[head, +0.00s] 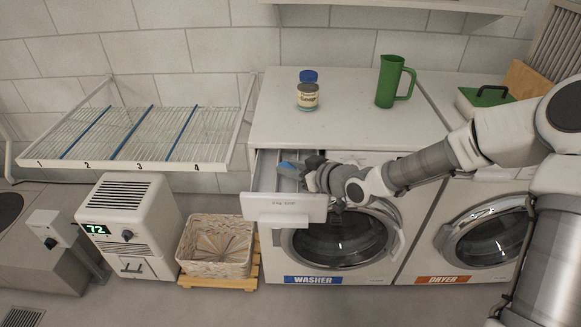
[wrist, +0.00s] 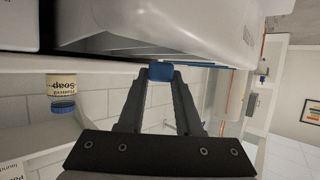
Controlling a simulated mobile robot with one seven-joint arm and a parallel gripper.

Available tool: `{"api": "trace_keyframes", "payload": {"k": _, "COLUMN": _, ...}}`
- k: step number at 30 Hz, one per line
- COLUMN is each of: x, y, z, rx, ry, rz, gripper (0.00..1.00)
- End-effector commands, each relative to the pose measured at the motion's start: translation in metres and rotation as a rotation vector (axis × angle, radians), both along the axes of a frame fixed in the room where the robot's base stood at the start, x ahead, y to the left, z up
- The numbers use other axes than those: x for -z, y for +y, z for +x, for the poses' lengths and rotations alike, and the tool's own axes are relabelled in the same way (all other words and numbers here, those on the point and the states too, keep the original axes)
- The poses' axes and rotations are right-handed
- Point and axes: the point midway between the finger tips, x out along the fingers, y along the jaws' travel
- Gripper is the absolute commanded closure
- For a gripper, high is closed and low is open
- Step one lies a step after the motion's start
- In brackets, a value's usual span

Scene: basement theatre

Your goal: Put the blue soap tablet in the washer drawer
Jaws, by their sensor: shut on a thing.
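The blue soap tablet (wrist: 160,71) is between my gripper's fingertips (wrist: 160,76) in the wrist view. My gripper is shut on it. In the head view the tablet shows as a small blue patch (head: 288,167) at the tip of my gripper (head: 298,168), over the open washer drawer (head: 285,209). The drawer is pulled out at the washer's upper left, with its pale front facing out. Part of its inside is hidden by my gripper. The tablet's exact height over the drawer is hard to tell. The washer (head: 338,278) stands below, its round door shut.
A blue-lidded soap jar (head: 308,92) and a green jug (head: 391,82) stand on the washer top. The dryer (head: 455,279) is to the right. A wicker basket (head: 217,247), a white heater-like box (head: 131,222) and a wire rack (head: 135,134) are at the left.

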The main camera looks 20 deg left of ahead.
Motion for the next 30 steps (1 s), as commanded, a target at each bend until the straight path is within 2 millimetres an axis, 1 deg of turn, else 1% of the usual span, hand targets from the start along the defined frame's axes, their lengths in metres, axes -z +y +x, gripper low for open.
{"api": "trace_keyframes", "payload": {"k": 6, "x": 0.008, "y": 0.000, "z": 0.000, "rx": 0.000, "ry": 0.000, "rz": 0.000, "gripper": 1.00}}
{"api": "trace_keyframes", "payload": {"k": 10, "x": 0.008, "y": 0.000, "z": 0.000, "rx": 0.000, "ry": -0.001, "rz": 0.000, "gripper": 1.00}}
{"api": "trace_keyframes", "payload": {"k": 11, "x": 0.008, "y": 0.000, "z": 0.000, "rx": 0.000, "ry": 0.000, "rz": 0.000, "gripper": 0.61}}
{"api": "trace_keyframes", "payload": {"k": 12, "x": 0.008, "y": 0.000, "z": 0.000, "rx": 0.000, "ry": 0.000, "rz": 0.000, "gripper": 0.54}}
{"api": "trace_keyframes", "payload": {"k": 15, "x": 0.008, "y": 0.000, "z": 0.000, "rx": 0.000, "ry": 0.000, "rz": 0.000, "gripper": 0.36}}
{"api": "trace_keyframes", "payload": {"k": 25, "x": 0.005, "y": 0.000, "z": 0.000, "rx": 0.000, "ry": 0.000, "rz": 0.000, "gripper": 0.36}}
{"api": "trace_keyframes", "payload": {"k": 28, "x": -0.002, "y": 0.000, "z": 0.000, "rx": 0.000, "ry": 0.000, "rz": 0.000, "gripper": 0.36}}
{"api": "trace_keyframes", "payload": {"k": 30, "x": -0.011, "y": 0.000, "z": 0.000, "rx": 0.000, "ry": 0.000, "rz": 0.000, "gripper": 0.36}}
